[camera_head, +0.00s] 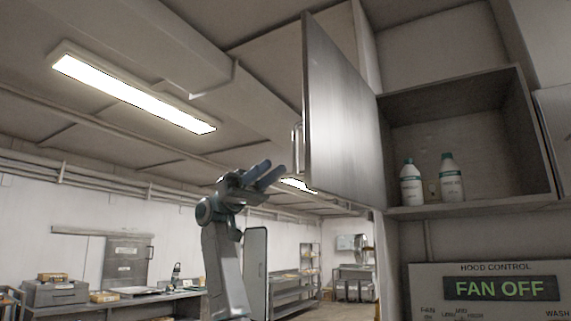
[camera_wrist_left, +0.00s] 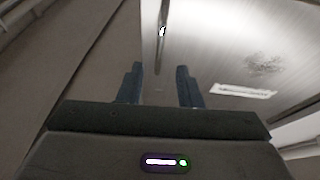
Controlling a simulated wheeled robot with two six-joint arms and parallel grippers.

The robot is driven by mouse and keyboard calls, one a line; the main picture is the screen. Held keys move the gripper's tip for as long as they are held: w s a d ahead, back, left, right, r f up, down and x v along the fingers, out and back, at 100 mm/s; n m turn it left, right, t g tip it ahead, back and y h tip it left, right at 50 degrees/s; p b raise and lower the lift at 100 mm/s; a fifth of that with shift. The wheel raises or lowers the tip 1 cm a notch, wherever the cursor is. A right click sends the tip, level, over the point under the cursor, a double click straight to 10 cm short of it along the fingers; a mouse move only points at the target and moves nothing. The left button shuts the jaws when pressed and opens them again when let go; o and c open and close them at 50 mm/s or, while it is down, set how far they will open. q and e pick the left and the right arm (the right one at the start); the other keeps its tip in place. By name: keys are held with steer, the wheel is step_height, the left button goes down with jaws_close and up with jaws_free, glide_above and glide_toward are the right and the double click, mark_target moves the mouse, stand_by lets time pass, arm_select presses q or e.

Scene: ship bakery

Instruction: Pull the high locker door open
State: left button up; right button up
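The high locker door (camera_head: 341,112) is a grey metal panel. It stands swung open, out from the left side of the locker (camera_head: 457,128). Its bar handle (camera_head: 297,148) is on the door's outer face near the free edge; it also shows in the left wrist view (camera_wrist_left: 163,30). My left gripper (camera_head: 273,172) is below and left of the handle, apart from it. Its two fingers are spread with nothing between them, and they also show in the left wrist view (camera_wrist_left: 159,84). My right gripper is not in view.
Two white bottles (camera_head: 411,184) (camera_head: 452,178) stand inside the open locker. A hood control panel (camera_head: 490,290) reading FAN OFF is below it. A counter (camera_head: 110,305) with boxes and metal shelving (camera_head: 292,290) stand farther back. Open air surrounds the gripper on its left.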

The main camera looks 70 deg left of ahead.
arm_select(q)
steer(key=shift+v, duration=1.4)
